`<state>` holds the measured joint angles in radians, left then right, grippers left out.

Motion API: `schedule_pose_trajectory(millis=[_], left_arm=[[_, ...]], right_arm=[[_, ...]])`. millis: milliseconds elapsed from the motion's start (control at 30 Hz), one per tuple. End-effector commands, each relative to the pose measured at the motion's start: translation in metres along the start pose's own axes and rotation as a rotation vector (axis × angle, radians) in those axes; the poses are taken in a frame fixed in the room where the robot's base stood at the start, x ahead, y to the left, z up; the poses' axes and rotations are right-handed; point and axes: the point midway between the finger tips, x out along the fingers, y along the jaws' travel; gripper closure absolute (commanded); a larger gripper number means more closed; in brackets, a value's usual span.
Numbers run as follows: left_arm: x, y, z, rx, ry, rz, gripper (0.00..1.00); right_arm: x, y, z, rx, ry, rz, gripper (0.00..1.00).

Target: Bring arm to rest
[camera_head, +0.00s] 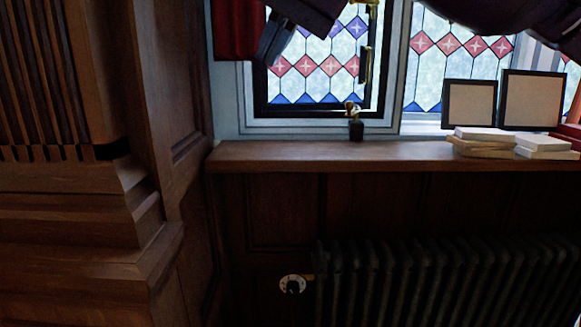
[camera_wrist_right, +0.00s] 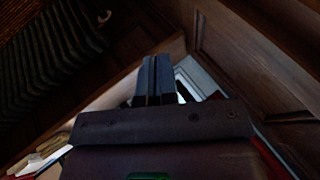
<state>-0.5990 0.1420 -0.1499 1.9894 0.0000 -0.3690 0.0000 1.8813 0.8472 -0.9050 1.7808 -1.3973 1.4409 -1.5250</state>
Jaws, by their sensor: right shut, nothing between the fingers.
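My right gripper (camera_head: 270,45) shows at the top of the head view, in front of the stained-glass window and beside the red curtain. Its dark fingers point down and to the left. In the right wrist view its two fingers (camera_wrist_right: 155,80) lie together, shut with nothing between them. Part of my dark arm also shows along the top right of the head view. My left gripper is in neither view.
A wooden sill (camera_head: 350,155) runs below the window. It bears a small dark object (camera_head: 355,128), stacked pale blocks or books (camera_head: 485,134) and two dark-framed panels (camera_head: 469,104). A ribbed radiator (camera_head: 430,285) stands below. Wood panelling (camera_head: 60,200) fills the left.

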Motion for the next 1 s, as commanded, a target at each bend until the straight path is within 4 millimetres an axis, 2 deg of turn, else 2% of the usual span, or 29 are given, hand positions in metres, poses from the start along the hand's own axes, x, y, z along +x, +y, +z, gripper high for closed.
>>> schedule_pose_trajectory(millis=[200,300,433,533,667,867,1000], left_arm=[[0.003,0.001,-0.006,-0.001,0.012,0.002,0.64],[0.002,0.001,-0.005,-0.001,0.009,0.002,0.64],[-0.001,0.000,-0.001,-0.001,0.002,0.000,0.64],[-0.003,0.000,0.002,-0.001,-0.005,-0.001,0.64],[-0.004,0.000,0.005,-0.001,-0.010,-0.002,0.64],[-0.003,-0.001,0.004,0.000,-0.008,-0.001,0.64],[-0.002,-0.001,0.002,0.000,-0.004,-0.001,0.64]], right_arm=[[-0.027,-0.064,0.051,0.342,-0.289,-0.318,1.00],[-0.035,-0.084,0.070,0.540,-0.504,-0.424,1.00],[-0.041,-0.097,0.080,0.843,-0.839,-0.508,1.00],[-0.043,-0.098,0.073,1.085,-1.103,-0.535,1.00],[-0.039,-0.089,0.051,1.363,-1.400,-0.536,1.00],[-0.018,-0.058,0.008,1.739,-1.806,-0.504,1.00],[0.007,-0.025,-0.023,1.974,-2.065,-0.471,1.00]])
